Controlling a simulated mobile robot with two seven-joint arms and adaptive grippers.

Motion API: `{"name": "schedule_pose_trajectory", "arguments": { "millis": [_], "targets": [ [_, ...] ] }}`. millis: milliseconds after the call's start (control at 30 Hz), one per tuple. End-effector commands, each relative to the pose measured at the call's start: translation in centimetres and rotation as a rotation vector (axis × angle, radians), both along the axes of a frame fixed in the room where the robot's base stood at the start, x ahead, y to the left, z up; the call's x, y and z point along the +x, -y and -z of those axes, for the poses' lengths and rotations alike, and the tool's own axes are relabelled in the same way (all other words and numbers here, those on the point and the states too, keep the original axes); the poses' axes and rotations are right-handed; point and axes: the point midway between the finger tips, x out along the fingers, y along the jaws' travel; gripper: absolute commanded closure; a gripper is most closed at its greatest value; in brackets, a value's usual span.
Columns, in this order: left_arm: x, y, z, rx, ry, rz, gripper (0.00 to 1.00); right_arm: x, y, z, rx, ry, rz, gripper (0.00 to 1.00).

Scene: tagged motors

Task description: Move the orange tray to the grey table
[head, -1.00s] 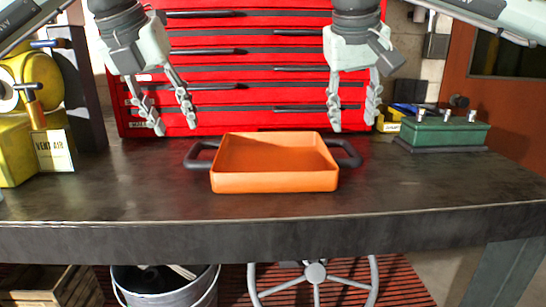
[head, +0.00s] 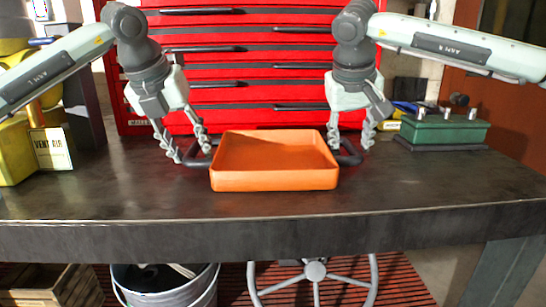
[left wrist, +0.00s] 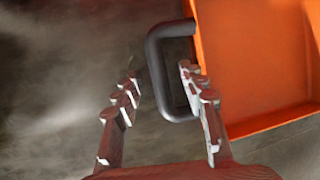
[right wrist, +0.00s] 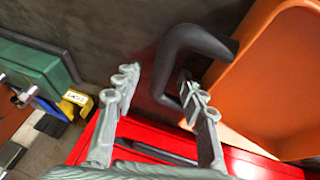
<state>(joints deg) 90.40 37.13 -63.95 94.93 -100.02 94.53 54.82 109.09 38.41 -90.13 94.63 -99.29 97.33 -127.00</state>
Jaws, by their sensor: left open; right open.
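The orange tray (head: 274,162), empty with a dark handle on each side, sits on the dark workbench (head: 420,195). My left gripper (head: 193,158) is open at the tray's left handle. In the left wrist view that handle (left wrist: 155,75) has its outer bar between the spread fingers (left wrist: 160,85). My right gripper (head: 350,152) is open at the right handle. In the right wrist view the right handle (right wrist: 175,55) lies between and just beyond the open fingers (right wrist: 158,80). Neither gripper is closed on a handle. I cannot make out a grey table apart from this bench.
A red drawer cabinet (head: 250,75) stands behind the bench. A green box with metal knobs (head: 445,130) is at the right. A yellow machine with a "VENT AIR" tag (head: 50,148) is at the left. The bench front is clear.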

Motion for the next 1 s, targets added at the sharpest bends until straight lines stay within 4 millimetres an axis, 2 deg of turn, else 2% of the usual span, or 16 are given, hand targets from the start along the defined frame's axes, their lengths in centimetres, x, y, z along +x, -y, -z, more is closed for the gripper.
{"name": "schedule_pose_trajectory", "arguments": {
  "millis": [33,367,767,1000],
  "targets": [
    [0.00,0.00,0.00,0.000,0.000,0.000,0.59,0.00,0.02,-0.01,0.000,0.000,0.000,0.59],
    [-0.01,-0.01,-0.03,0.000,0.000,0.000,1.00,-0.02,0.01,-0.04,0.000,0.000,0.000,1.00],
    [-0.01,-0.01,-0.05,0.000,0.000,0.000,1.00,-0.01,0.01,-0.06,0.000,0.000,0.000,1.00],
    [0.01,0.00,-0.75,-0.001,0.002,0.000,1.00,0.01,-0.01,-0.75,0.000,0.002,0.001,1.00]
  ]
}}
